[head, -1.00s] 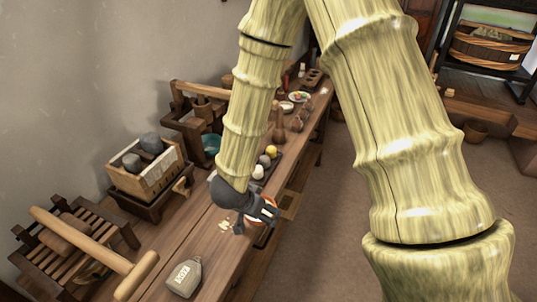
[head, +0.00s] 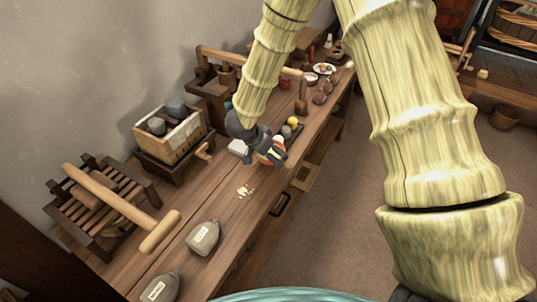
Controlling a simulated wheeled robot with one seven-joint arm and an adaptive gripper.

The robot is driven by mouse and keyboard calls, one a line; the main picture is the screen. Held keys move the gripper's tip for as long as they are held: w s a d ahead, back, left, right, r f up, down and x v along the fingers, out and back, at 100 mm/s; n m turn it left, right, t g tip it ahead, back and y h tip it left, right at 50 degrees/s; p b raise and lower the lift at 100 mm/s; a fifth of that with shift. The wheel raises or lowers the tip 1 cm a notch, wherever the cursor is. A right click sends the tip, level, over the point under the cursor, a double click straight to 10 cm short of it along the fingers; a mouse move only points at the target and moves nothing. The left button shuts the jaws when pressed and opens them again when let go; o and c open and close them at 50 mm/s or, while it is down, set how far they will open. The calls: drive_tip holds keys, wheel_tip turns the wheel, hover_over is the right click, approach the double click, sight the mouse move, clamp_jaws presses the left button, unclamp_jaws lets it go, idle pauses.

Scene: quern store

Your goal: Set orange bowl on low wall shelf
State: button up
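The orange bowl (head: 278,150) shows as a small orange and white patch at the fingers of my gripper (head: 268,151). The dark fingers cover much of it and appear closed on its rim. The bowl is over the front part of the wooden workbench (head: 222,207), seemingly just above the top; the exact gap cannot be told. My gripper hangs from the pale bamboo-like arm that crosses the view. I cannot make out a low wall shelf in this view.
A wooden mallet (head: 125,208), a slatted rack (head: 90,190) and a crate with grey stones (head: 170,130) line the wall side. Round things and a plate (head: 324,69) lie farther along.

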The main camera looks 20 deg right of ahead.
drive_tip(key=shift+w+d, duration=0.1)
drive_tip(key=shift+w, duration=0.6)
drive_tip(key=shift+w+f, duration=0.2)
drive_tip(key=shift+f, duration=1.7)
drive_tip(key=o, duration=0.9)
drive_tip(key=shift+c, duration=0.2)
